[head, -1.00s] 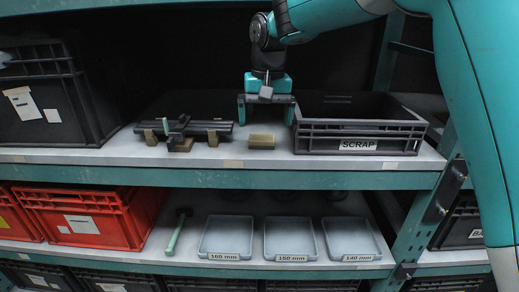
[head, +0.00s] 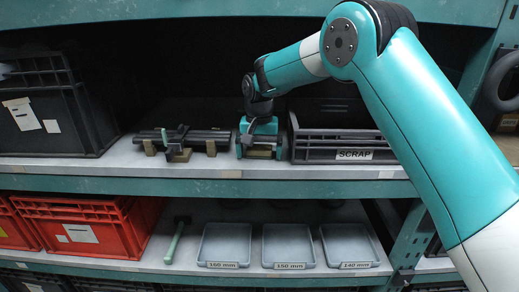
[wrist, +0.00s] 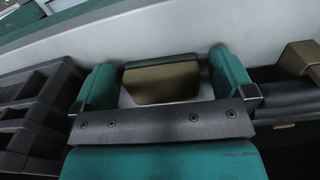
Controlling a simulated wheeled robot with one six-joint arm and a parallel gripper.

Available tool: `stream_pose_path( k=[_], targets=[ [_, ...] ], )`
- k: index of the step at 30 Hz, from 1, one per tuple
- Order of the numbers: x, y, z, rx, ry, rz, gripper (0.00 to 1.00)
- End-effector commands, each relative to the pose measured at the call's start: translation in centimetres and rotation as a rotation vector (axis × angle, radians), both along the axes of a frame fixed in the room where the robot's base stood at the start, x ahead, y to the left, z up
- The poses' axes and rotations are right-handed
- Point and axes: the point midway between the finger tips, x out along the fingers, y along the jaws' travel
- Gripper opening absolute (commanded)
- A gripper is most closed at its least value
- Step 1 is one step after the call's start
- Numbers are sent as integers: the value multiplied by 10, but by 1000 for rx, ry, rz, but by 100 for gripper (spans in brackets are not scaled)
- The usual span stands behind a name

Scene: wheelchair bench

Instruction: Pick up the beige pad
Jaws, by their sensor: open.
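The beige pad (head: 259,153) is a small block lying on the upper shelf, just left of the scrap crate. My gripper (head: 259,148) is lowered over it, with one finger on each side. In the wrist view the beige pad (wrist: 161,82) shows between the two teal fingers of my gripper (wrist: 162,88). The jaws are open, with a gap between the pad and each finger. The gripper partly hides the pad in the head view.
The black SCRAP crate (head: 345,144) stands close to the right of my gripper. A dark fixture with beige blocks (head: 182,142) stands close to the left. On the lower shelf are several grey trays (head: 289,246), a hammer (head: 175,240) and a red crate (head: 84,234).

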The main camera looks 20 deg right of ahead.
Motion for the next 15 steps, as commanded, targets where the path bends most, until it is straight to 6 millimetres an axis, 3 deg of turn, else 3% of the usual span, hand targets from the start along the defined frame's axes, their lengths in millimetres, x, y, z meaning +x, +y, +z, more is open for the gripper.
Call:
stream_pose_path(
  k=[5,11,12,15],
  targets=[
    [0,0,0,0,0,0,98],
    [0,0,0,0,0,0,52],
    [0,0,0,0,0,0,47],
    [0,0,0,0,0,0,47]
  ],
)
